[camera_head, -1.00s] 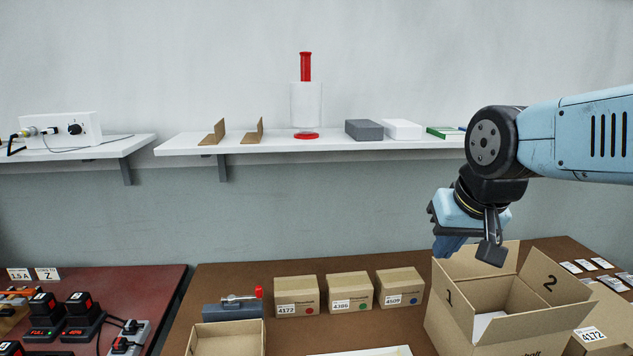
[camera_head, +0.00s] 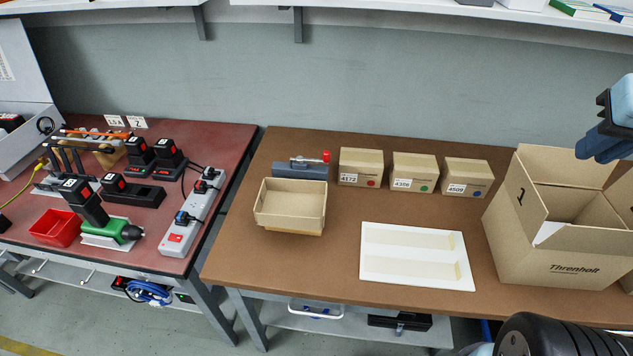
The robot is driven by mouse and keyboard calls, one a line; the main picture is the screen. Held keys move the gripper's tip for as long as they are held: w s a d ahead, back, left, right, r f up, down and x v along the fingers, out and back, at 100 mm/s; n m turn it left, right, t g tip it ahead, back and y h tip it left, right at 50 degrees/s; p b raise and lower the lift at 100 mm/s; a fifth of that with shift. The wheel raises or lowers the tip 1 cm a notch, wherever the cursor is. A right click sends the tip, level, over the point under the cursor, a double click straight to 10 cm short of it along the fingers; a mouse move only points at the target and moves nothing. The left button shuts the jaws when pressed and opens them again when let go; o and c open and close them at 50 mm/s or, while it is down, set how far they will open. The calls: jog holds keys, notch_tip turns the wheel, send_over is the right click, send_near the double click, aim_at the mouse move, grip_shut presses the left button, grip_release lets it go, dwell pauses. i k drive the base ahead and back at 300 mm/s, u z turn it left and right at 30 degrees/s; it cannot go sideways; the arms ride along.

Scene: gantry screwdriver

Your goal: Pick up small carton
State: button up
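Three small closed cartons stand in a row at the back of the brown table in the head view. The left carton (camera_head: 361,167) reads 4172 and has a red dot. The middle carton (camera_head: 414,172) has a green dot and a label that looks like 4386. The right carton (camera_head: 467,177) reads 4509 and has a blue dot. My gripper (camera_head: 597,146) is at the right edge, partly cut off, above the large open box and well to the right of the cartons. Its fingertips do not show clearly, and I see nothing held.
A large open box (camera_head: 552,272) stands at the right. An open cardboard tray (camera_head: 290,226) is at the left, before a grey device (camera_head: 300,172). A white board (camera_head: 412,280) lies in front. The red-topped table (camera_head: 205,140) holds chargers, a screwdriver and a power strip.

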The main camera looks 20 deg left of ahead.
aim_at(295, 196)
jog(key=z, duration=0.55)
jog(key=k, duration=1.1)
jog(key=u, duration=0.85)
jog(key=i, duration=1)
jog(key=z, duration=0.05)
